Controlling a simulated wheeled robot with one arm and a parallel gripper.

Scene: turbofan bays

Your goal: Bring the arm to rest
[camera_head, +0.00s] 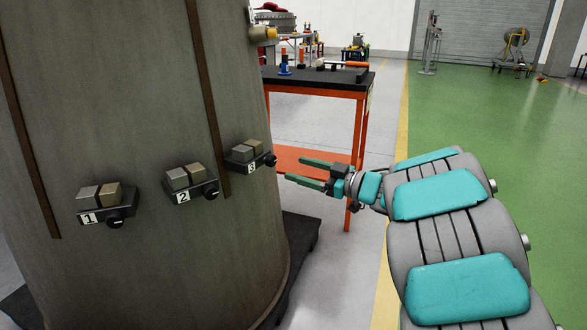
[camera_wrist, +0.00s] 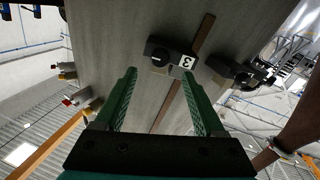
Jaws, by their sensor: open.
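My arm reaches in from the lower right in the head view, and my gripper (camera_head: 302,171) points left toward the grey cylinder (camera_head: 130,150). Its two green fingers are apart with nothing between them. In the wrist view my gripper (camera_wrist: 160,95) also shows open and empty. The box labelled 3 (camera_wrist: 172,57) sits beyond the fingertips there, on the cylinder wall. In the head view the box labelled 3 (camera_head: 250,155) is just left of the fingertips, with a visible gap.
Boxes labelled 1 (camera_head: 105,203) and 2 (camera_head: 190,182) stick out from the cylinder. An orange bench (camera_head: 355,110) with a dark top and tools stands behind my gripper. The green floor (camera_head: 470,120) to the right is largely clear.

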